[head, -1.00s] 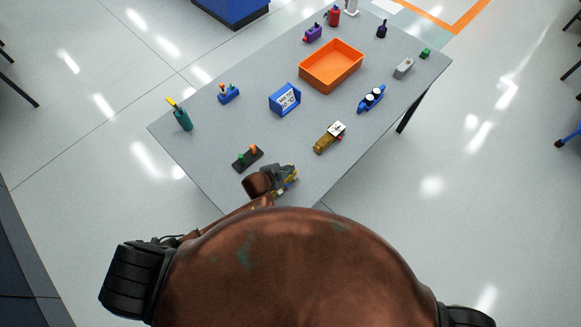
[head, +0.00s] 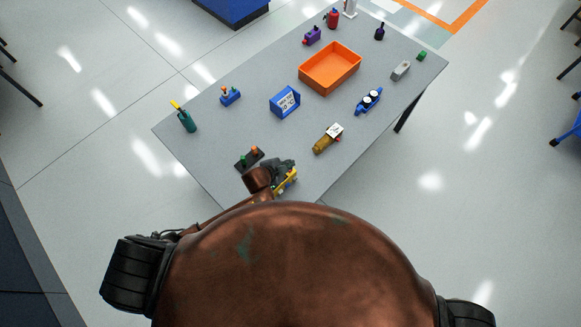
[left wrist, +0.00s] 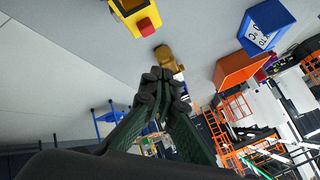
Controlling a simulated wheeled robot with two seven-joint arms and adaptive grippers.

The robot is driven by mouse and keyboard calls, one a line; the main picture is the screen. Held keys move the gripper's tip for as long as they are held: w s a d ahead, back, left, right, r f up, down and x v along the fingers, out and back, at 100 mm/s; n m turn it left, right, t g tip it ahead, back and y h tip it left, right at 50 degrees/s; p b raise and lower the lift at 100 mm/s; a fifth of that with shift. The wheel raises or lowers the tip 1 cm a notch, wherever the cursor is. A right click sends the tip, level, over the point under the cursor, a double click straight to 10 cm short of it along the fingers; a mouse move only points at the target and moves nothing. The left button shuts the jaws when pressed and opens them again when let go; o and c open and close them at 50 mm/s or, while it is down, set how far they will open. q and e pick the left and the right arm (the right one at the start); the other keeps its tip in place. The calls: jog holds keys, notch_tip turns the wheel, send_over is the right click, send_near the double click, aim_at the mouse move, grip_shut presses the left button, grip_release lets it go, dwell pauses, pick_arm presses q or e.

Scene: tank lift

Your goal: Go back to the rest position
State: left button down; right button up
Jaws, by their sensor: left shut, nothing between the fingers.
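My left gripper (head: 284,165) is over the near end of the grey table (head: 215,140), with its brown wrist behind it. In the left wrist view its dark fingers (left wrist: 162,82) are together with nothing between them. A yellow object (head: 288,181) is beside the gripper, partly hidden by it. In the left wrist view it shows a red part (left wrist: 146,27) and is apart from the fingertips. My right gripper is in neither view.
A dark base with green and orange pegs (head: 249,159) lies close left of the gripper. A brown-gold object (head: 324,142), a blue sign box (head: 285,101) and an orange tray (head: 330,68) stand farther back.

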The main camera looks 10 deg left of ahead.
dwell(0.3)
